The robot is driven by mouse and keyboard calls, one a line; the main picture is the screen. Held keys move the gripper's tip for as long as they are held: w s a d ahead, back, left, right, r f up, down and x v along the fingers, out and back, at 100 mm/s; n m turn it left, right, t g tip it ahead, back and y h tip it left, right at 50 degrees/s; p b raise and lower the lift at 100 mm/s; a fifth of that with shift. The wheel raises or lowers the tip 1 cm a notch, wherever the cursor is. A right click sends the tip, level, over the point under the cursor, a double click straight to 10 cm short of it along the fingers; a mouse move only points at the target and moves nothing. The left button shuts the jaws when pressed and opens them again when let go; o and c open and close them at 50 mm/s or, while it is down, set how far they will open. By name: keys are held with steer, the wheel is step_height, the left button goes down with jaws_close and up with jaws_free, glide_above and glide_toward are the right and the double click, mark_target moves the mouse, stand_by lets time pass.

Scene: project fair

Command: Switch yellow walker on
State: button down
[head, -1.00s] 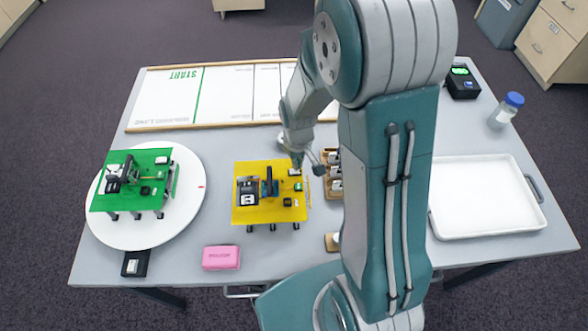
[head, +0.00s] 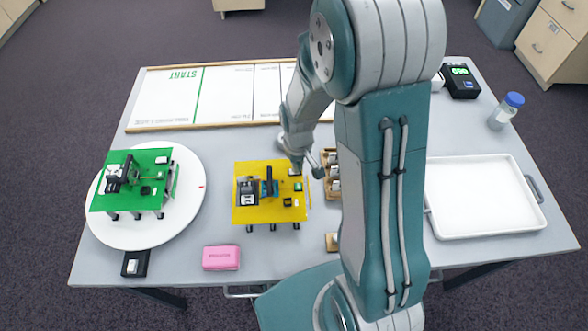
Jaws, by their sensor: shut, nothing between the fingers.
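The yellow walker (head: 245,213) is a flat yellow board on short dark legs, standing on the grey table left of my arm. It carries a black-and-white block (head: 248,191), an upright dark bar with a blue part (head: 269,183), and a small green spot (head: 298,187) near its right edge. A small pale part (head: 295,172) sits at its far right corner. My gripper (head: 300,170) is shut and empty, tip down at that corner. I cannot tell whether it touches the board.
A green walker (head: 150,194) stands on a white round plate (head: 187,213) at the left. A pink block (head: 221,258) lies in front. A wooden rack (head: 330,188) is close right of my gripper. A white tray (head: 485,228) and a blue-capped bottle (head: 503,112) are farther right.

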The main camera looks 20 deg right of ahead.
steer(key=shift+f, duration=0.2)
steer(key=shift+r, duration=3.55)
steer(key=shift+r, duration=0.1)
steer(key=s+r+m+t, duration=0.1)
steer(key=s+r+t, duration=0.1)
steer(key=s+r, duration=0.5)
steer(key=s+r+m+t, duration=0.2)
steer(key=s+r, duration=0.6)
steer(key=r, duration=0.5)
steer(key=shift+a+t, duration=0.45)
steer(key=shift+t, duration=0.35)
